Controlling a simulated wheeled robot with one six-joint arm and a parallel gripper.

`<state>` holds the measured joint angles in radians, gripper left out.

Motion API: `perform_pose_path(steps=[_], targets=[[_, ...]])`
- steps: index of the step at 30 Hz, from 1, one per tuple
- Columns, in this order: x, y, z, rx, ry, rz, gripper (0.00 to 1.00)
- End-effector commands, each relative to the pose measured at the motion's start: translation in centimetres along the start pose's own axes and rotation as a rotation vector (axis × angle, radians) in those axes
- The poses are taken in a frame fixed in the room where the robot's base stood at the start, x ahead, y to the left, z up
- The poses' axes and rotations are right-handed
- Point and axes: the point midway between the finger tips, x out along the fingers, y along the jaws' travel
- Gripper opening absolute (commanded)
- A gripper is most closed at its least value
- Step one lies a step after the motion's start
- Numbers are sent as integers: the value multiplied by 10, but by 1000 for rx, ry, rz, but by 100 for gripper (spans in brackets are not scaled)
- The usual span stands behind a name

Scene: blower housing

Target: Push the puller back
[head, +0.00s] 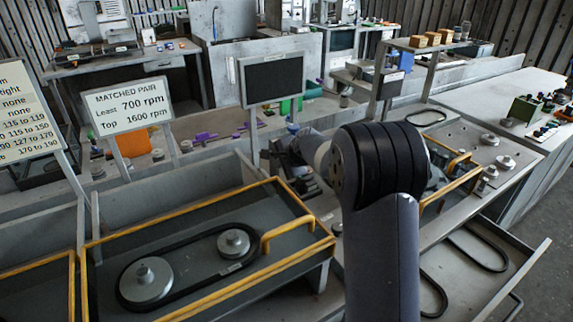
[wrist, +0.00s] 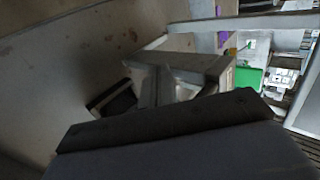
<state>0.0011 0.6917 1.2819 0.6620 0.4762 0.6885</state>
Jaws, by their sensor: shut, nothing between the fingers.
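My arm reaches from the front of the head view to the middle, and its far end with my gripper (head: 277,158) is small and partly hidden behind my forearm. The gripper is shut and looks empty. Dark metal parts lie just below it; I cannot tell for sure which of them is the puller. In the wrist view a dark body of my own fills the bottom. Beyond it stands a grey, worn metal block (wrist: 195,62), with a small black block (wrist: 112,101) to its left. I cannot tell whether the gripper touches either.
A yellow-edged tray (head: 200,212) with a belt (head: 195,258) around two pulleys stands at front left. A black panel (head: 273,80) and a "MATCHED PAIR" sign (head: 128,104) rise behind. An open drawer (head: 490,262) with belts is at right.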

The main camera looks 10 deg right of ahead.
Motion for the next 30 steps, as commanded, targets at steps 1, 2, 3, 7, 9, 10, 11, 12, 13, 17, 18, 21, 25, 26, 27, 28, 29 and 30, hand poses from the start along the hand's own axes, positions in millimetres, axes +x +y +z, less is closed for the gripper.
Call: perform_pose_path(steps=[1, 2, 3, 7, 9, 10, 11, 12, 13, 17, 18, 21, 25, 26, 27, 28, 29, 30], targets=[[3, -11, 0, 0, 0, 0, 0], [7, -14, 0, 0, -1, 1, 0], [12, -19, 0, -1, 0, -1, 0], [27, -33, 0, -1, 0, 0, 0], [34, -38, 0, 1, 0, 0, 0], [37, -41, 0, 1, 0, -1, 0], [39, -42, 0, 0, 0, -1, 0], [42, -44, 0, 0, 0, -1, 0], [44, -45, 0, -1, 1, -1, 0], [48, -46, 0, 0, 1, -3, 0], [49, -46, 0, 0, 1, -3, 0], [49, -46, 0, 0, 2, -5, 0], [49, -47, 1, 0, 2, -7, 0], [49, -47, 1, 0, 3, -7, 0], [48, -47, 1, 0, 3, -8, 0], [48, -47, 0, 0, 3, -8, 0], [48, -47, 0, 0, 3, -9, 0], [48, -46, 0, 0, 3, -9, 0]])
